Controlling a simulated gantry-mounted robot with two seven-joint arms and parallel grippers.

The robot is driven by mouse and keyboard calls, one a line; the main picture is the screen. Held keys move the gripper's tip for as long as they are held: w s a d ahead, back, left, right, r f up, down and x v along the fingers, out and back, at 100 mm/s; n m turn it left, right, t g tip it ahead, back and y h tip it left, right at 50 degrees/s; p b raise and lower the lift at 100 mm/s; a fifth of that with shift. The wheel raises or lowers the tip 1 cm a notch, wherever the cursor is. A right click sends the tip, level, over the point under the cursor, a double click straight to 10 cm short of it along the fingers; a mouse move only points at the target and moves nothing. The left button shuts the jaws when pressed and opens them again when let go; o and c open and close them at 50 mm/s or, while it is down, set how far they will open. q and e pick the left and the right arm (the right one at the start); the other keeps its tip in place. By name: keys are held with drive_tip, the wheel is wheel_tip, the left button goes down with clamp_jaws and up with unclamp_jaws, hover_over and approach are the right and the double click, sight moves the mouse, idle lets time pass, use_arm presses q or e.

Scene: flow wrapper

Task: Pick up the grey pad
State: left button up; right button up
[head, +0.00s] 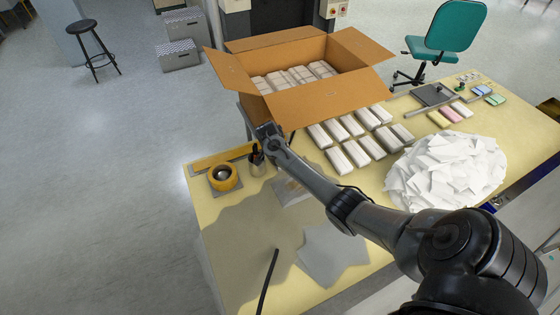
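A small pale, whitish-grey pad (461,109) lies at the back right of the table, beside a pink pad (450,115) and a yellow pad (438,119). A larger dark grey flat plate (432,95) lies just behind them; I cannot tell for sure which one is the grey pad. My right arm crosses the table from the lower right. Its gripper (268,131) is at the front left corner of the cardboard box, far left of the pads. Its fingers are too small and dark to tell open from shut. My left gripper is out of view.
An open cardboard box (318,100) holds several packs. A white paper heap (447,168) sits at right. A tape roll (223,177), a pen cup (257,165) and pale sheets (330,255) are at left and front.

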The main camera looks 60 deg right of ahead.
clamp_jaws()
drive_tip(key=shift+r, duration=0.1)
idle(0.3)
